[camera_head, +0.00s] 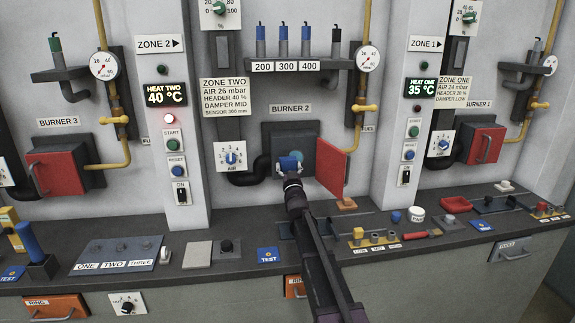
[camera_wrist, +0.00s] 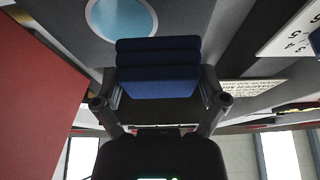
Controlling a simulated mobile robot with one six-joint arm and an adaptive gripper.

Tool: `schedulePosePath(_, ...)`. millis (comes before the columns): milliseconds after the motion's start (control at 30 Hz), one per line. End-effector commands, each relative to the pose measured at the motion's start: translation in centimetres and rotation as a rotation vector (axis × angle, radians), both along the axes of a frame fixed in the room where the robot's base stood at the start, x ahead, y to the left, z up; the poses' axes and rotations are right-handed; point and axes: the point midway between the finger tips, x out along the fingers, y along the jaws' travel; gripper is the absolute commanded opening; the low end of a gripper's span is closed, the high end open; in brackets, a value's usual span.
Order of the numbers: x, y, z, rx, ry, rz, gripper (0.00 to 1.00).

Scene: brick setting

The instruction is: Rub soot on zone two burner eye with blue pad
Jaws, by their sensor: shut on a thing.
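My gripper (camera_head: 290,174) is in front of the Burner 2 box (camera_head: 270,140), shut on the blue pad (camera_head: 289,163). In the wrist view the pad (camera_wrist: 157,66) sits between both fingers of my gripper (camera_wrist: 158,88). The round, pale blue burner eye (camera_head: 307,152) is partly hidden behind the pad and gripper in the head view. In the wrist view the eye (camera_wrist: 124,14) shows beyond the pad, cut by the top edge. I cannot tell whether the pad touches the burner face. No soot can be made out on the eye.
The red burner door (camera_head: 331,172) stands open just right of my gripper. A yellow gas pipe (camera_head: 362,80) runs above it. The zone two dial (camera_head: 230,157) is at left. The counter (camera_head: 225,225) below holds switches, a yellow rack (camera_head: 372,243) and small parts.

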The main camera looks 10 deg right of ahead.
Motion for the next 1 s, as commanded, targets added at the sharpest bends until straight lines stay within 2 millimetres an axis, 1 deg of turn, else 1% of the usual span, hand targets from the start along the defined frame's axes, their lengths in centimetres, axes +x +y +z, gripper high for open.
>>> schedulePosePath(33,-0.6,0.0,0.0,0.0,0.0,0.0,0.53)
schedulePosePath(100,-1.1,0.0,0.0,0.0,0.0,0.0,0.53)
schedulePosePath(300,-2.2,0.0,0.0,0.0,0.0,0.0,0.53)
schedulePosePath(767,-2.4,0.0,0.0,0.0,0.0,0.0,0.53)
schedulePosePath(1000,-3.6,0.0,0.0,0.0,0.0,0.0,0.53)
